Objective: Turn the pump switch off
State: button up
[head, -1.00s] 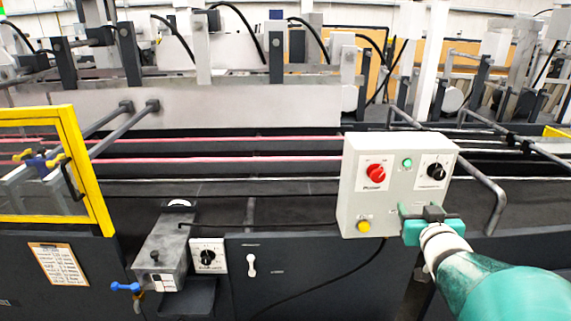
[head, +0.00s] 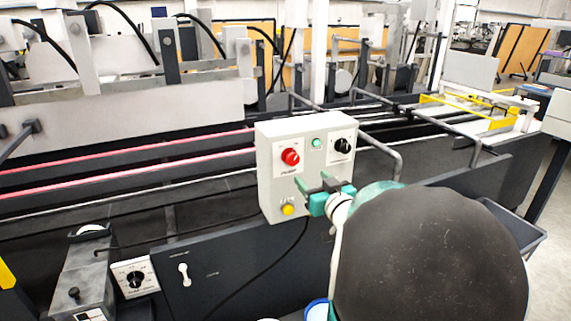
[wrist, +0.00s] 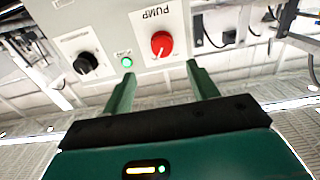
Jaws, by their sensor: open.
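The pump switch is a red rotary knob (head: 290,157) at the upper left of a light grey control box (head: 265,165). The wrist view shows the red knob (wrist: 162,44) upside down, beside the word PUMP. My gripper (head: 314,183) is open and empty, below and a little right of the knob in the head view. In the wrist view its two green fingers (wrist: 160,72) point at the panel, with the knob just beyond and between the tips. I see no contact. The knob's exact pointer setting is too small to read.
A green button (head: 317,143), a black knob (head: 343,146) and a yellow button (head: 288,209) share the box. A bent metal rail (head: 385,150) stands right of it. A black cable hangs below. Machine belts run behind.

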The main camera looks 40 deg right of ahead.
aim_at(294, 161)
jog(key=x, duration=1)
jog(key=shift+w+a, duration=0.1)
jog(key=shift+a, duration=0.1)
jog(key=shift+c, duration=0.5)
jog(key=c, duration=0.9)
